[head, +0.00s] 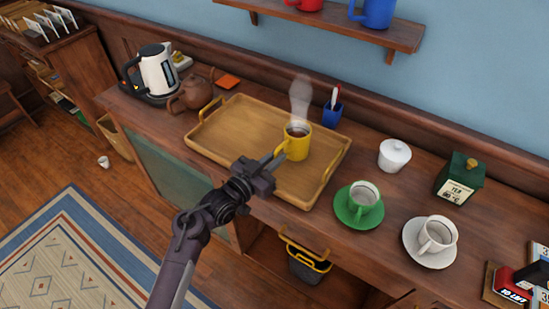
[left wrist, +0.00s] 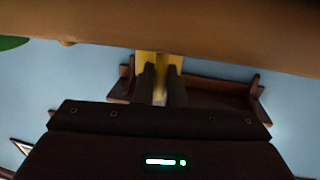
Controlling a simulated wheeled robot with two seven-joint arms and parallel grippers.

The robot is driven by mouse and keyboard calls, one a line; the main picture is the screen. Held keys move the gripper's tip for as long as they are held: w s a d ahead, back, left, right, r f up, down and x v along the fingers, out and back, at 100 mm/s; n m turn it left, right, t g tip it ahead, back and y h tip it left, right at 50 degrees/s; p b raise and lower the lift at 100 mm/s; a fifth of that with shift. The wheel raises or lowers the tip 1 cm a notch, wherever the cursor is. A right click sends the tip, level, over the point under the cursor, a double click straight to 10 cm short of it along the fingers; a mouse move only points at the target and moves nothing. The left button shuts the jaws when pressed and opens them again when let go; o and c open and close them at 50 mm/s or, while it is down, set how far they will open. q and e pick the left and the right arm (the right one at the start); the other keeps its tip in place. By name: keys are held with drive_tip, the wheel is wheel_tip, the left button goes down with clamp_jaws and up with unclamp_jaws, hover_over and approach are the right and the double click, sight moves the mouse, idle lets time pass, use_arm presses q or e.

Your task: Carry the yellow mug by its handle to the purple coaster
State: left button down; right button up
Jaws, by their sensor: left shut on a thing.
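The yellow mug (head: 297,141) is upright over the wooden tray (head: 222,149), toward its right end. Dark liquid fills it and steam rises from it. My left gripper (head: 279,156) reaches in from the front left and is shut on the mug's handle. In the left wrist view, part of the yellow mug (left wrist: 175,61) shows behind the two dark fingers (left wrist: 161,85). I cannot tell whether the mug touches the tray. I see no purple coaster in either view. My right gripper is not in view.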

sight(275, 153)
use_arm(q)
drive_tip(key=shift+r+p, duration=1.6)
drive_tip(key=shift+r, duration=0.4)
